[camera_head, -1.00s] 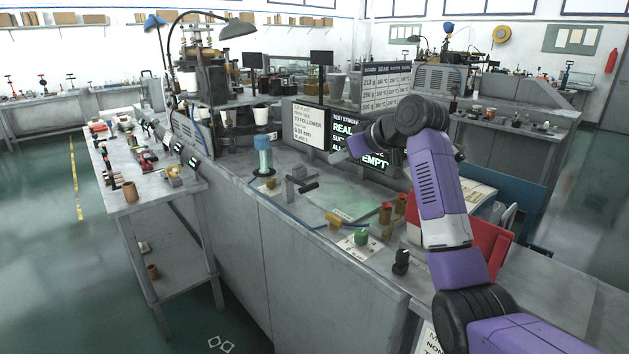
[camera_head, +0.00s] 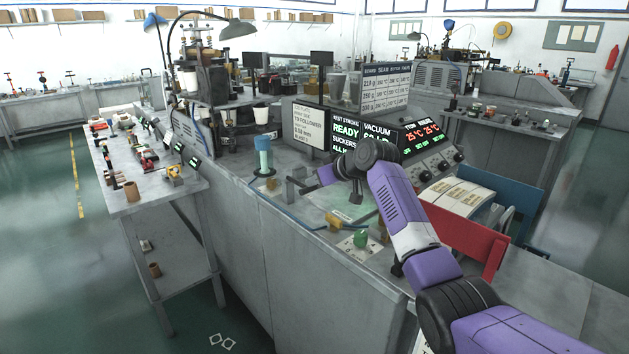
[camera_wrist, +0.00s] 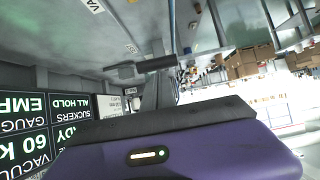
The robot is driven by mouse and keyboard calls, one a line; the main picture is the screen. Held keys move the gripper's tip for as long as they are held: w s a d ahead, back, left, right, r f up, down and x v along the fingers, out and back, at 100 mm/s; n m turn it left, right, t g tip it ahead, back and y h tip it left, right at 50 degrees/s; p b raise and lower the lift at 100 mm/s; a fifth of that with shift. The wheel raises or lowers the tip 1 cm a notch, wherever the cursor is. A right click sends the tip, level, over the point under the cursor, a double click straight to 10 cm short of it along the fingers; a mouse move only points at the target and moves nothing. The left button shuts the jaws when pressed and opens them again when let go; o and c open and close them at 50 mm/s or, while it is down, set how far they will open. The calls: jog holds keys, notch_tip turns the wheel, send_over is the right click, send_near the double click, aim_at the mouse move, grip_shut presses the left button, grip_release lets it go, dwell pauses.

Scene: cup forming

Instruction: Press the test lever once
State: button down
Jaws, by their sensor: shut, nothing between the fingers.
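The test lever (camera_head: 304,187), a black grip on a small grey stand, is on the bench to the right of a blue-topped cylinder (camera_head: 264,158). In the wrist view its black handle (camera_wrist: 155,64) lies across the picture, ahead of my purple hand. My gripper (camera_head: 322,177) is close to the lever, just right of and behind its handle in the head view. It is shut and holds nothing. The fingertips are not clear, so I cannot tell whether they touch the handle.
The display (camera_head: 364,142) behind reads READY and is partly covered by my arm. A control panel with knobs (camera_head: 432,157) stands to its right. A green button (camera_head: 361,238) and brass-coloured pieces (camera_head: 333,220) are on the bench in front. A red panel (camera_head: 465,240) is at the right.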

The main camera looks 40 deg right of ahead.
jog(key=shift+f, duration=0.2)
jog(key=f+t+b, duration=0.1)
jog(key=b, duration=0.2)
jog(key=f+t+b, duration=0.1)
jog(key=f+b, duration=0.1)
jog(key=b, duration=0.1)
jog(key=shift+s+f, duration=0.2)
jog(key=shift+f, duration=0.05)
jog(key=shift+f+t+b, duration=0.4)
jog(key=shift+f+b, duration=0.25)
jog(key=shift+b, duration=0.15)
